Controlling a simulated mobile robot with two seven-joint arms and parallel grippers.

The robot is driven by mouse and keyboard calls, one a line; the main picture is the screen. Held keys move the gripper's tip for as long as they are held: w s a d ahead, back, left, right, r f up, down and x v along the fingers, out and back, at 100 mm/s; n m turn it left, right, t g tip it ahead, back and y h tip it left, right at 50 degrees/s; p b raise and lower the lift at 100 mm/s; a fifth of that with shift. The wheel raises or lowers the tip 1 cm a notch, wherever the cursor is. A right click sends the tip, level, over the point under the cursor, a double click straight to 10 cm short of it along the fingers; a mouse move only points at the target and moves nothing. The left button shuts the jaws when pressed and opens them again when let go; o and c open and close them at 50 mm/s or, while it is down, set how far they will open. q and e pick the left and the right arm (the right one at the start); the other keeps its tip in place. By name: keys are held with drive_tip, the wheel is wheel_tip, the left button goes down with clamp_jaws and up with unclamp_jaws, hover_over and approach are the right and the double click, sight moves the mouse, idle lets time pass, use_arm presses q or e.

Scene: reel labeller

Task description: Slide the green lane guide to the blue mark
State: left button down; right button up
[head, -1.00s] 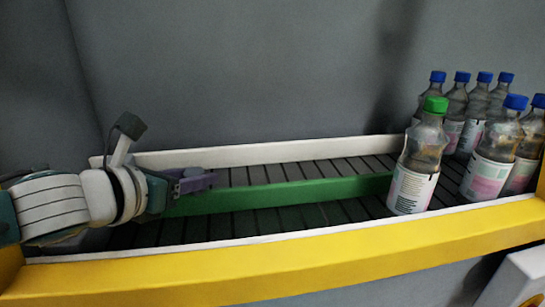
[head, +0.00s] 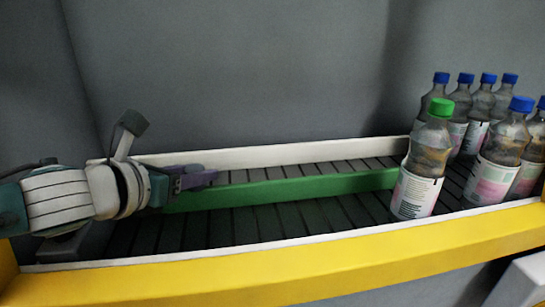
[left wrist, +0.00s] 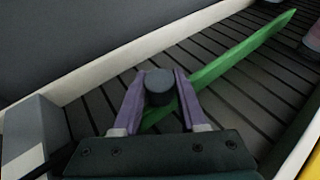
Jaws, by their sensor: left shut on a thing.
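The green lane guide (head: 290,190) is a long low bar lying lengthwise on the dark slatted conveyor. The guide (left wrist: 235,58) also runs to the upper right in the left wrist view. There my left gripper (left wrist: 160,92) has its purple fingers shut on a dark round knob (left wrist: 158,87) above the guide. I cannot make out the blue mark in either view. My right gripper is not in view.
A green-capped bottle (head: 418,180) stands at the guide's right end. Several blue-capped bottles (head: 497,165) stand behind and right of it. A white back rail (head: 280,154) and a yellow front frame (head: 290,255) bound the belt. Bare slats (head: 270,220) lie in front of the guide.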

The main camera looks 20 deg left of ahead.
use_arm(q)
drive_tip(key=shift+w+a, duration=0.15)
drive_tip(key=shift+w, duration=0.15)
drive_tip(key=shift+s, duration=0.1)
drive_tip(key=shift+c, duration=2.2)
unclamp_jaws()
drive_tip(key=shift+s, duration=0.15)
drive_tip(key=p+v, duration=0.1)
drive_tip(key=v, duration=0.8)
drive_tip(key=shift+s+r, duration=0.2)
drive_tip(key=shift+s, duration=0.1)
